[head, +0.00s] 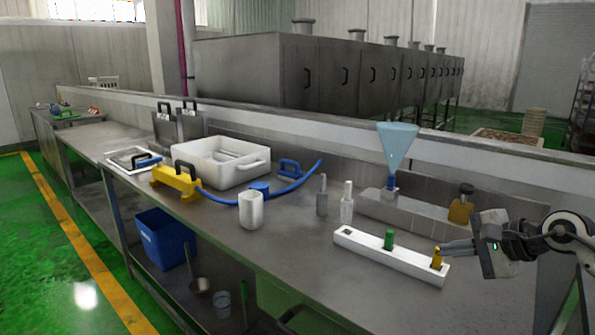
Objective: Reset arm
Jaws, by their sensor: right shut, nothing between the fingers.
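My right gripper (447,247) comes in from the right edge in the head view. It is shut and empty, with its fingertips close to a yellow peg (437,258) at the right end of a white block (370,254). I cannot tell whether the fingertips touch the peg. A green peg (389,239) stands upright in the middle of the same block, and a dark square hole shows at its left end. My left gripper is not in view.
A blue funnel (397,145) stands upright behind the block beside a yellow bottle (461,206). Two slim bottles, a white cup (251,211), a blue hose and a white tray (217,163) are further left. The bench front between cup and block is clear.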

